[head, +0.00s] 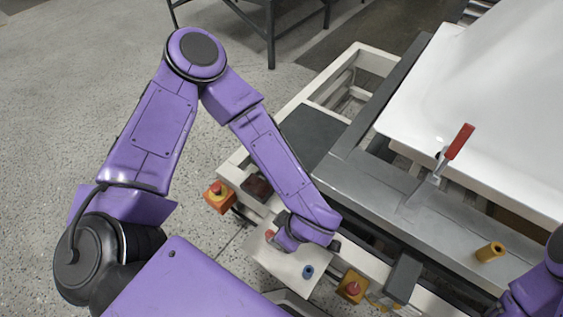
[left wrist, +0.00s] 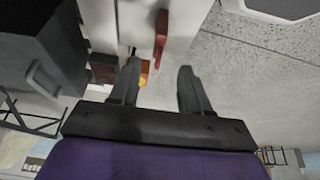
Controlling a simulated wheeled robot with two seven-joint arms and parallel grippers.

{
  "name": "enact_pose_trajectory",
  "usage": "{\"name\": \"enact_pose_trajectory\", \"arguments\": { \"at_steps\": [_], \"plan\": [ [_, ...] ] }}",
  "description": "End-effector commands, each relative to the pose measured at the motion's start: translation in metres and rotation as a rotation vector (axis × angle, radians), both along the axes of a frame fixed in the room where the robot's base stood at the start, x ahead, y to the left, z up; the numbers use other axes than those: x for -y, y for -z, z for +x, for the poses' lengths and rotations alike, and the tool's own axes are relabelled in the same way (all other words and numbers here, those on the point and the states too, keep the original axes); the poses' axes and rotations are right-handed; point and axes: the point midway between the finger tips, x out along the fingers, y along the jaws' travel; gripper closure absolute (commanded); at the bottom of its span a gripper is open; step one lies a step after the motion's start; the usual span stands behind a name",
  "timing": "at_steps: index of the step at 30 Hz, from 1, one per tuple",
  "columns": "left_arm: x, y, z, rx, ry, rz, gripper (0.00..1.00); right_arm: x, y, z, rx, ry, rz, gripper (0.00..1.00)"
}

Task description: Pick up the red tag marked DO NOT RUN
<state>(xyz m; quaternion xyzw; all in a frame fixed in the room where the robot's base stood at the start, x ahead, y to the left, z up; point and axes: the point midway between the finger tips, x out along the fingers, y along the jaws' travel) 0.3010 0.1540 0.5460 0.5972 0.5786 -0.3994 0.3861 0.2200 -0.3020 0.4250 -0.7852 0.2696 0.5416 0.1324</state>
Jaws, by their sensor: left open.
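My left gripper (left wrist: 158,67) is open in the left wrist view, with nothing between its two dark fingers. A narrow red piece (left wrist: 161,36) shows ahead of the fingertips against a pale surface. It may be the red tag seen nearly edge-on; no lettering is readable. In the head view my left gripper (head: 287,240) is over the white control panel (head: 285,272), its fingers mostly hidden by the wrist. A small red shape (head: 270,235) shows beside it on the panel; I cannot tell whether it is the tag or a button. My right gripper is not in view.
The panel has a blue button (head: 308,271). Yellow boxes with red buttons stand to its left (head: 218,196) and right (head: 352,287). A red-handled clamp (head: 459,142) stands on the grey frame (head: 420,205) beside the white tub shell (head: 480,90).

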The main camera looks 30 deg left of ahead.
Motion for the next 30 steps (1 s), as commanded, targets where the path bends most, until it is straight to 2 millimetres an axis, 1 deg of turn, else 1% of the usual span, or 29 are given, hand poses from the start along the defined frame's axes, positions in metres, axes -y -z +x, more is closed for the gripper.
{"name": "enact_pose_trajectory", "arguments": {
  "at_steps": [1, 4, 6, 11, 18, 20, 25, 26, 27, 30],
  "plan": [
    [-0.002, 0.011, 0.000, -0.006, -0.002, 0.000, 0.53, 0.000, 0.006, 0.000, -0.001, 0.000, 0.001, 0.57],
    [-0.008, 0.028, 0.001, -0.006, 0.004, 0.001, 0.53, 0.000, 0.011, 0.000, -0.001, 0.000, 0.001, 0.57],
    [-0.010, 0.038, 0.002, -0.004, 0.010, 0.000, 0.53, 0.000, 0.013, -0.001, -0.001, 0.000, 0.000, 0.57],
    [-0.016, 0.051, 0.003, -0.003, 0.013, 0.001, 0.53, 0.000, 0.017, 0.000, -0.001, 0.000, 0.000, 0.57],
    [-0.034, 0.088, 0.005, -0.005, 0.011, 0.001, 0.53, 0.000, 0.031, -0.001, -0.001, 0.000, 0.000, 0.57],
    [-0.036, 0.092, 0.006, -0.003, 0.012, 0.001, 0.53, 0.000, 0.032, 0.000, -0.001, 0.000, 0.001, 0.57],
    [-0.037, 0.092, 0.006, -0.002, 0.012, 0.000, 0.53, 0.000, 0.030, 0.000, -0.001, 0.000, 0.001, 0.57],
    [-0.037, 0.092, 0.006, -0.002, 0.012, 0.000, 0.56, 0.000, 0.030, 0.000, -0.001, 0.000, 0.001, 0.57],
    [-0.037, 0.091, 0.006, -0.002, 0.012, 0.000, 0.69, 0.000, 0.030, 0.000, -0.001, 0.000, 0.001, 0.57],
    [-0.037, 0.091, 0.005, -0.002, 0.012, 0.000, 1.00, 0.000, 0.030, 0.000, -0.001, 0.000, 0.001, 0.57]
  ]
}}
